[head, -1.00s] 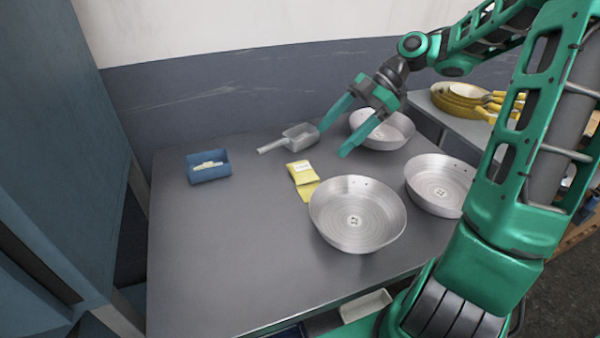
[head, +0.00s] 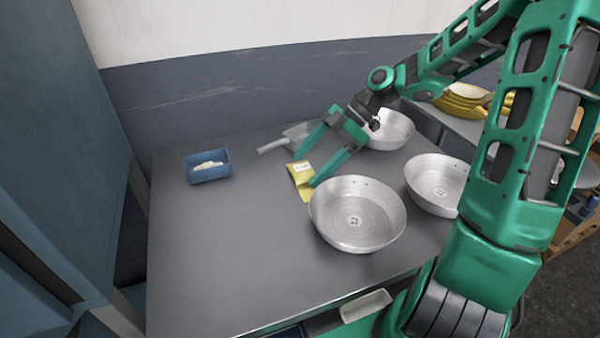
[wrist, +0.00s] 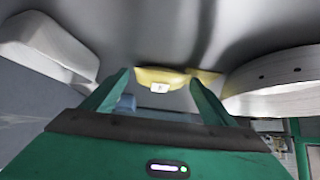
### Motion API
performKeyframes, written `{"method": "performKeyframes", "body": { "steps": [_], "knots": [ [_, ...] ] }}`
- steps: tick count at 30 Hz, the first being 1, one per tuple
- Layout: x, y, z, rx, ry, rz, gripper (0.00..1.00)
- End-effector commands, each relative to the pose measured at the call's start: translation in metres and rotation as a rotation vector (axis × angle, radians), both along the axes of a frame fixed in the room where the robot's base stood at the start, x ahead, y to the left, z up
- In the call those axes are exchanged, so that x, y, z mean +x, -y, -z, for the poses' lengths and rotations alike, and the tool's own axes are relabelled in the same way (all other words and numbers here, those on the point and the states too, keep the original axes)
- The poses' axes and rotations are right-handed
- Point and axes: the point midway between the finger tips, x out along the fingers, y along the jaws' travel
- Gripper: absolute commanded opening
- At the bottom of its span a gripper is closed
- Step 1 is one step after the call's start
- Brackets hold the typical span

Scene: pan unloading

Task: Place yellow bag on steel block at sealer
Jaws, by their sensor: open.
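The yellow bag (head: 303,178) with a white label lies on the grey table (head: 220,260), left of the nearest steel pan. It also shows in the wrist view (wrist: 160,79), between and beyond my fingertips. My gripper (head: 307,171) is open and empty, its two green fingers pointing down at either side of the bag, which lies between or just below the tips. In the wrist view the fingers (wrist: 160,88) stand wide apart. Neither a steel block nor a sealer can be made out in these frames.
A steel pan (head: 357,215) stands close right of the bag, with a second pan (head: 438,182) and a third (head: 392,131) farther right and behind. A metal scoop (head: 275,145) lies behind the bag. A blue box (head: 208,166) stands left. The table's front left is clear.

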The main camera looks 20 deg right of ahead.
Motion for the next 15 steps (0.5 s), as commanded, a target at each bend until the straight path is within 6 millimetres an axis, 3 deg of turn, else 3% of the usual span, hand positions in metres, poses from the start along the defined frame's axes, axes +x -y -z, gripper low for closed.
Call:
{"method": "performKeyframes", "body": {
  "steps": [3,4,9,15],
  "knots": [
    [0.0000,0.0001,0.0000,0.000,0.000,0.000,0.79],
    [0.0000,0.0002,-0.0001,0.000,0.000,0.000,0.74],
    [0.0001,0.0003,-0.0001,0.000,0.000,0.000,0.34],
    [0.0002,0.0003,-0.0003,0.000,0.000,0.000,0.28]
  ]
}}
